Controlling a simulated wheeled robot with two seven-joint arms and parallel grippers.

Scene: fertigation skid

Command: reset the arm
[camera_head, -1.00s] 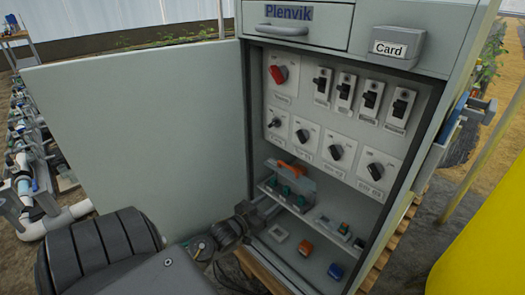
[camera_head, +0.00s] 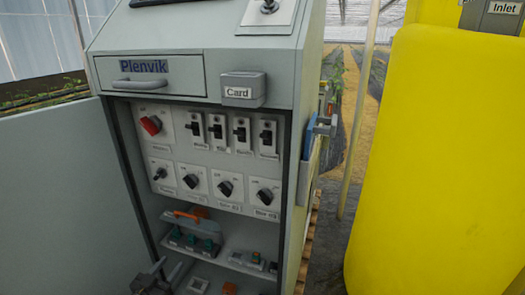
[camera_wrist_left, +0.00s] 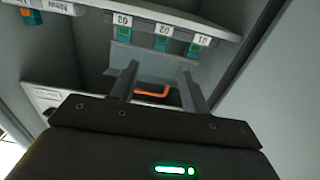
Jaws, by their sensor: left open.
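My left gripper (camera_head: 157,277) is at the lower left of the open cabinet (camera_head: 292,155), partly cut off by the bottom edge in the head view. In the left wrist view my left gripper (camera_wrist_left: 160,82) has its two fingers apart. An orange handle (camera_wrist_left: 152,92) shows between and beyond the fingers; I cannot tell whether they touch anything. Green-topped items with labels 01, 02 and 03 (camera_wrist_left: 160,35) appear upside down above them. My right gripper is not in view.
The open door (camera_head: 60,190) stands at the left of the cabinet. Inside are a red knob (camera_head: 151,125), black knobs and several switches (camera_head: 241,134). A card box (camera_head: 242,90) juts from the front. A yellow tank (camera_head: 440,150) stands at the right.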

